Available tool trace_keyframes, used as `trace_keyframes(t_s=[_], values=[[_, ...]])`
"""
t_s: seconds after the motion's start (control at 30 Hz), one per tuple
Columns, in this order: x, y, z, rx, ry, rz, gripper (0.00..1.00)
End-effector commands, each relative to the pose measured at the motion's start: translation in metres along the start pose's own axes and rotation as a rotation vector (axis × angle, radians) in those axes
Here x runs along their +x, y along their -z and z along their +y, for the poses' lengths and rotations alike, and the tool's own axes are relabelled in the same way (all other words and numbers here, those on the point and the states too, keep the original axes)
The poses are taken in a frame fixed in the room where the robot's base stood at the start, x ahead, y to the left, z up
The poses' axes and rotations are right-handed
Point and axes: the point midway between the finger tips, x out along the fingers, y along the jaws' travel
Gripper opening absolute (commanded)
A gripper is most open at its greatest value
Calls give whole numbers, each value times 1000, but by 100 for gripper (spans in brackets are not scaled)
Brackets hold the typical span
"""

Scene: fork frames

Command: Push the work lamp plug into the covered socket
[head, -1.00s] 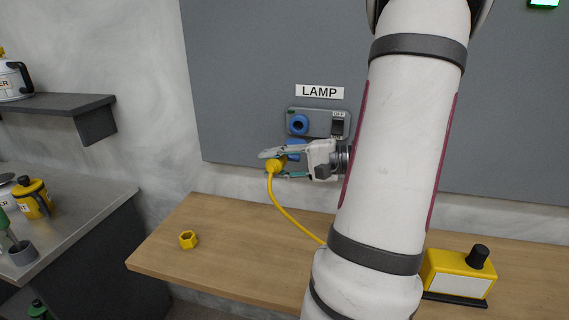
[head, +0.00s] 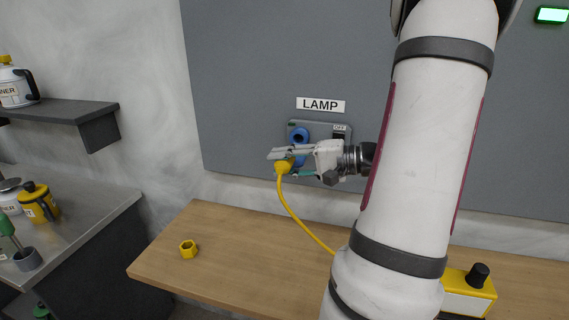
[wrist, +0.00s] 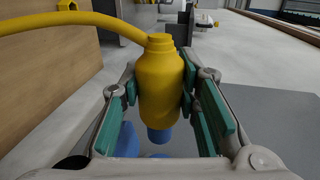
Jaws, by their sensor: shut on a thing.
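My gripper (head: 288,164) is shut on the yellow work lamp plug (head: 282,168), just in front of and below the socket panel. In the wrist view the plug (wrist: 161,85) sits between the green finger pads, its blue end pointing away from the cable. The yellow cable (head: 302,225) hangs from the plug to the table. The blue socket (head: 300,135) is on a grey plate under the LAMP sign (head: 320,105), beside a switch marked OFF (head: 339,133). Blue parts also show below the plug in the wrist view; the gripper hides part of the socket's lower side.
A yellow hexagonal nut (head: 188,249) lies on the wooden table (head: 225,270). A yellow box with a black knob (head: 468,287) stands at the right, partly behind my arm. A metal counter with canisters and a shelf are at the left.

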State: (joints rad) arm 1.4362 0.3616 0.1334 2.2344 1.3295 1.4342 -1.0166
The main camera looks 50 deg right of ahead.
Motion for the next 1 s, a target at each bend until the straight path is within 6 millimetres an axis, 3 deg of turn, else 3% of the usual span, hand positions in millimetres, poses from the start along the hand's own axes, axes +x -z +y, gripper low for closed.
trace_keyframes(t_s=[0.17,0.7,1.0], values=[[0,2,0,-1,-1,0,1],[0,45,0,0,0,-1,1],[0,57,0,0,-1,0,1]])
